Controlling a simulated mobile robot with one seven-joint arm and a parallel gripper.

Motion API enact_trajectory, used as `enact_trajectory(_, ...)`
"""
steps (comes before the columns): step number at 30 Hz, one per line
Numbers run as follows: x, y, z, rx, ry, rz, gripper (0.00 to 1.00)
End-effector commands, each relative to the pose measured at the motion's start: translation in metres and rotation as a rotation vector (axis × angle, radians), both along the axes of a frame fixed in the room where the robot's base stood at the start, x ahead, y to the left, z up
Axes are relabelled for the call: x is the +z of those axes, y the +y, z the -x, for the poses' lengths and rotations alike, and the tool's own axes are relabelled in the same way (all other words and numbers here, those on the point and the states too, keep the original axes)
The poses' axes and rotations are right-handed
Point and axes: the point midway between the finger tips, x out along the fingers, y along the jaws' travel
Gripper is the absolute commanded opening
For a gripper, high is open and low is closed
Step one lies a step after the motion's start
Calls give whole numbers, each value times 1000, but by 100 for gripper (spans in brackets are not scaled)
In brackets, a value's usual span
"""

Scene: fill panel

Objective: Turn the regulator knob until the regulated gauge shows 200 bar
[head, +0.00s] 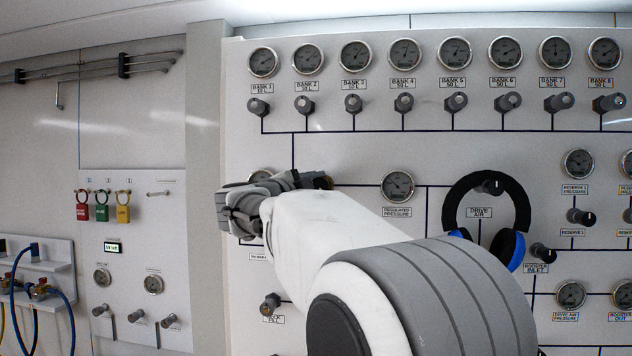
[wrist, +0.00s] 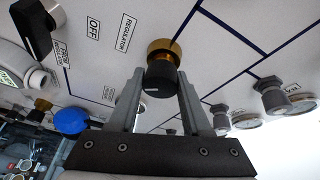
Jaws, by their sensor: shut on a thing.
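The regulator knob (wrist: 160,78) is black with a brass collar and sits on the white panel below the REGULATOR label in the wrist view. My gripper (wrist: 161,74) has one finger on each side of the knob and is shut on it. In the head view my gripper (head: 308,181) reaches the panel left of the regulated gauge, and the arm hides most of the knob. The regulated gauge (head: 398,187) is round with a dark face, above a REGULATED PRESSURE label. Its needle is too small to read surely.
Black and blue headphones (head: 488,190) hang over the drive air knob, right of the regulated gauge. A row of bank knobs (head: 404,102) and gauges runs above. Another gauge (head: 262,176) is partly hidden behind my gripper. Coloured padlocks (head: 102,212) hang at the left.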

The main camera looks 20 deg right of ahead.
Motion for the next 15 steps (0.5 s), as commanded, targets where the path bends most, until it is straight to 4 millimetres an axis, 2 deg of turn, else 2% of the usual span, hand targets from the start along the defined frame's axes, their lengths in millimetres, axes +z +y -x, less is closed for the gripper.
enact_trajectory(15,1,1,0,2,-66,-97,0)
